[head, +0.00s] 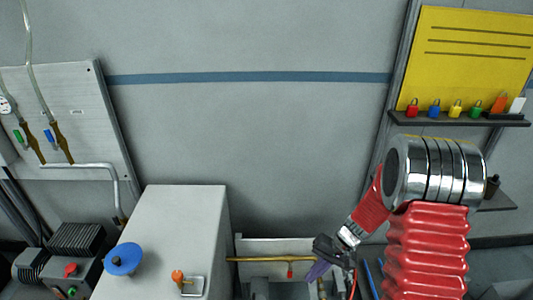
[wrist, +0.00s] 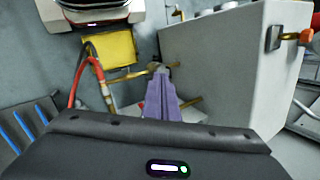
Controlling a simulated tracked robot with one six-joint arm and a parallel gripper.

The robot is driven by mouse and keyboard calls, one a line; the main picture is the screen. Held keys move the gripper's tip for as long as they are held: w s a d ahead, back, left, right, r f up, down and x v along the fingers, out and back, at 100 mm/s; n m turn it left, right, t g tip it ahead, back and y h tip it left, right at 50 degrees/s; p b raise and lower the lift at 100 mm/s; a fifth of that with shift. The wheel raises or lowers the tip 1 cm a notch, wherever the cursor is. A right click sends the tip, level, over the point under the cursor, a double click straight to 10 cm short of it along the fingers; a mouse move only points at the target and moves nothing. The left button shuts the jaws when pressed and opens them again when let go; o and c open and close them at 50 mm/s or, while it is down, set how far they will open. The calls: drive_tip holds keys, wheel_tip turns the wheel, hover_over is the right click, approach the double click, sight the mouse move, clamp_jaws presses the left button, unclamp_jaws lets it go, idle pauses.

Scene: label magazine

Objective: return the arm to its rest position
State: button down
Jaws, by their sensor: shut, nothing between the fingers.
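My gripper (head: 318,271) is low in the head view, right of the grey cabinet (head: 165,230), at the end of my red and silver arm, which is bent and reaches down to the left. In the wrist view my gripper (wrist: 160,75) shows as purple fingers, closed together with nothing held between them. The fingers point toward a brass pipe (wrist: 185,103) and grey wall beyond; I cannot tell how far apart they are. The grey cabinet also stands right of the fingers in the wrist view (wrist: 225,60).
The cabinet carries a blue knob (head: 123,259) and an orange-knobbed handle (head: 178,277). A yellow board (head: 470,60) with padlocks on a shelf (head: 450,119) hangs behind my arm. The central wall is bare.

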drive_tip(key=s+r+n+t+h, duration=0.1)
drive_tip(key=s+r+t, duration=0.1)
drive_tip(key=s+r, duration=0.4)
drive_tip(key=s+r+n+t+h, duration=0.1)
drive_tip(key=s+r, duration=0.5)
drive_tip(key=r, duration=1)
drive_tip(key=s+r+n+t+h, duration=0.1)
drive_tip(key=s+r+t+h, duration=0.2)
drive_tip(key=s+r, duration=0.3)
wheel_tip(320, 180, up, 5)
drive_tip(key=shift+s+d+r+t, duration=0.2)
drive_tip(key=shift+s+d+t, duration=0.1)
drive_tip(key=shift+d, duration=0.15)
drive_tip(key=shift+s, duration=0.1)
idle(0.4)
